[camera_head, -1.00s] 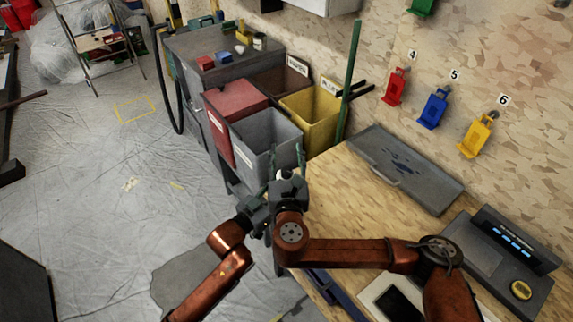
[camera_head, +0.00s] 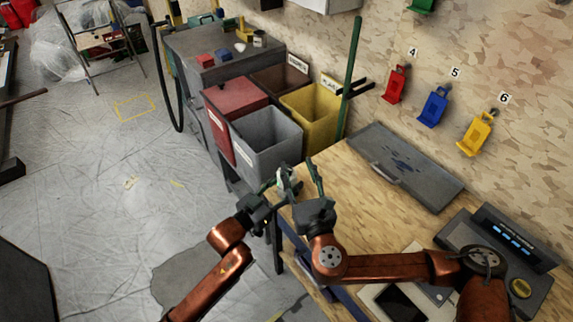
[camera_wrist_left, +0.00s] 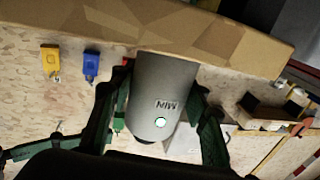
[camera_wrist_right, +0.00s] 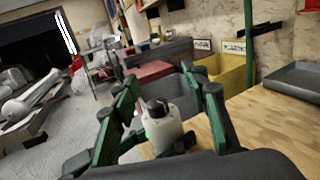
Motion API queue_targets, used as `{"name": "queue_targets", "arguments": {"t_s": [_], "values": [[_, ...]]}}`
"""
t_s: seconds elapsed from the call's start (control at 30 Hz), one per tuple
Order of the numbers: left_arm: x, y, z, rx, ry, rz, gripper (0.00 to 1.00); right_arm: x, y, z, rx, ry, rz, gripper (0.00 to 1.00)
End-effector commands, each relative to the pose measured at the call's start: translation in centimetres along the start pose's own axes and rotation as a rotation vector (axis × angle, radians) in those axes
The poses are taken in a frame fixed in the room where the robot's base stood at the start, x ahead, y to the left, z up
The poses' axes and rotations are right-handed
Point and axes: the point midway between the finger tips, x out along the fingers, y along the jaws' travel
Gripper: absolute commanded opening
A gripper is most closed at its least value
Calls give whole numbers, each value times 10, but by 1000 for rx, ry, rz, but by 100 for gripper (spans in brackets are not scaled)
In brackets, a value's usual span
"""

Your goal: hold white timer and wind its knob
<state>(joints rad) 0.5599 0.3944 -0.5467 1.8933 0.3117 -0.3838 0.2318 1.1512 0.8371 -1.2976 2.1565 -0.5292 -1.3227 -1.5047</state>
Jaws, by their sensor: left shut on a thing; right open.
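The white timer (camera_head: 285,180) is held in front of the grey bin, near the table's left corner. In the left wrist view, its pale cylindrical body (camera_wrist_left: 158,88) bears the letters MIN and a small bright spot, between the green fingers of my left gripper (camera_wrist_left: 160,105). My left gripper (camera_head: 272,192) is shut on it. In the right wrist view the timer (camera_wrist_right: 162,125) shows a dark knob (camera_wrist_right: 156,108) with a bit of red at its top. My right gripper (camera_head: 302,178) is open, just right of the timer; its fingers spread to either side of it in the right wrist view (camera_wrist_right: 165,88).
The wooden table (camera_head: 370,225) carries a grey tray (camera_head: 405,168) and a device with a blue-lit panel (camera_head: 510,240). Grey (camera_head: 265,140), red (camera_head: 232,105) and yellow (camera_head: 318,108) bins stand behind the grippers. A green pole (camera_head: 349,75) rises by the wall.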

Motion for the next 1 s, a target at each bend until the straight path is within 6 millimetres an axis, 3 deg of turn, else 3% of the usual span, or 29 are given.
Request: {"name": "queue_targets", "arguments": {"t_s": [0.2,0.37,0.53,1.0], "values": [[0,0,0,0,0,0,14,-51,-4,-36,8,34,139,42],[0,0,0,0,0,0,14,-64,-2,-45,15,49,181,42],[0,0,0,0,1,0,14,-46,2,-46,15,48,184,42],[0,0,0,0,1,0,14,37,17,-50,15,49,182,42]]}}
